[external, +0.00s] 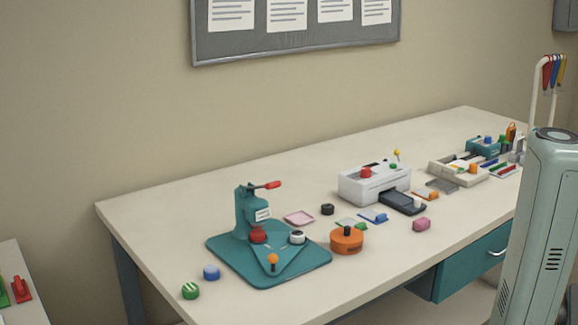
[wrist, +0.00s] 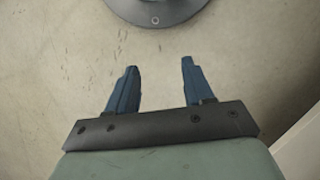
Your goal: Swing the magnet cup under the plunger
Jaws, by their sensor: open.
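A teal press (external: 250,213) with a red-tipped lever (external: 267,185) stands upright on a teal base (external: 310,262) at the table's left end. A triangular teal swing plate (external: 272,247) lies on the base and carries a red round cup (external: 258,236), a white cup with a dark top (external: 297,237) and an orange-topped knob (external: 272,259). The red cup sits below the press head; the white cup is off to the right. I cannot tell which is the magnet cup. The plunger is hard to make out. My gripper (wrist: 159,66) is open and empty over bare floor, away from the press; it is not visible in the external view.
A green-and-white cylinder (external: 190,290) and a blue one (external: 211,272) stand left of the press. An orange round container (external: 346,241), a black disc (external: 327,209) and a pink tray (external: 299,218) are to its right. A white machine (external: 374,184) stands farther back.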

